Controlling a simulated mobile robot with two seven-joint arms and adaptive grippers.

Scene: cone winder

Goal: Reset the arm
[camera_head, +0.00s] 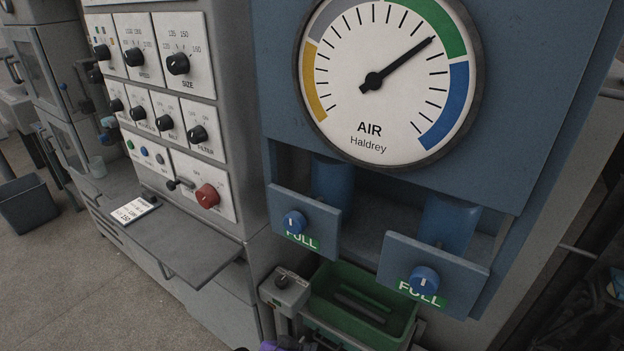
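Neither of my grippers can be made out in the head view. The machine fills the picture. On its blue front is a round air gauge (345,105), its needle pointing up and right to the green band. Below it are a left blue valve knob (294,222) and a right blue valve knob (423,280), each on a blue plate with a green FULL label partly hidden by the knob. The grey control panel (150,95) at left carries several black knobs, a small toggle lever and a red knob (207,195).
A grey shelf (195,245) juts out below the panel, with a printed card (135,209) at its left end. A green bin (358,310) sits low under the valves, beside a small grey knob box (285,290). A dark bin (28,203) stands at far left. The floor at lower left is clear.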

